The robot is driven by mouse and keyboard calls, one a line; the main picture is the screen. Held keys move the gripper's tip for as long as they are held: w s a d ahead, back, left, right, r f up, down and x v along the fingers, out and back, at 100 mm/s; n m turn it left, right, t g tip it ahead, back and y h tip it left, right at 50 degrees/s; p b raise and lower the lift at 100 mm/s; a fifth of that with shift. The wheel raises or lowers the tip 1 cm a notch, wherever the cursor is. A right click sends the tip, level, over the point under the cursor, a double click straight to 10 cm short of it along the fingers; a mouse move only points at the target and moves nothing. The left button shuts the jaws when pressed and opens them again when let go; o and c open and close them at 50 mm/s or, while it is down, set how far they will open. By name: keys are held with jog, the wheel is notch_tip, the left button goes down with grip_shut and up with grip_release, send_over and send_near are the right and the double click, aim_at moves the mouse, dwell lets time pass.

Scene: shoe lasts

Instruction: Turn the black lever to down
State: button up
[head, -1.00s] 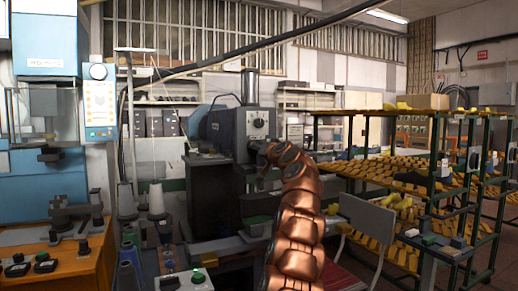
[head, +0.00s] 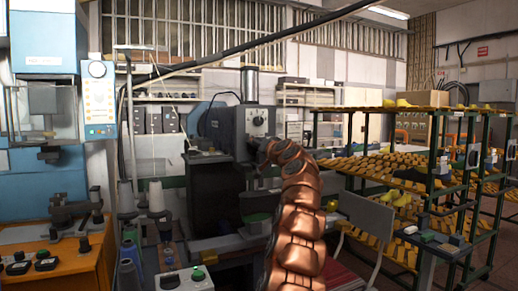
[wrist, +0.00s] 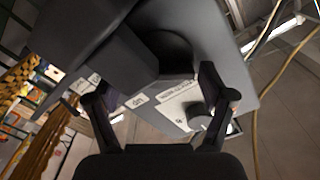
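The grey machine (head: 255,124) stands in the middle of the head view, with a small round knob on its face. A dark blocky arm joined to a round hub, which looks like the black lever (wrist: 112,62), is close ahead in the wrist view. My gripper (wrist: 160,95) is open, its two dark fingers apart, with the panel beyond the gap. I cannot tell whether a finger touches the lever. My copper arm hides the gripper in the head view.
A green-framed rack (head: 436,170) with yellow shoe lasts stands to the right. A grey chair-like panel (head: 366,214) is close to the right of my arm. An orange bench (head: 60,270) and blue machine (head: 45,185) are at left. Cables hang near the panel in the wrist view.

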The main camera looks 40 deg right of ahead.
jog(key=shift+o, duration=0.4)
jog(key=shift+s+a, duration=0.1)
jog(key=shift+s+a+r, duration=0.1)
jog(key=shift+s+a, duration=0.05)
jog(key=shift+s, duration=0.4)
jog(key=shift+s+a, duration=0.3)
jog(key=shift+s, duration=0.3)
jog(key=v, duration=0.9)
jog(key=shift+s, duration=0.15)
dwell(0.5)
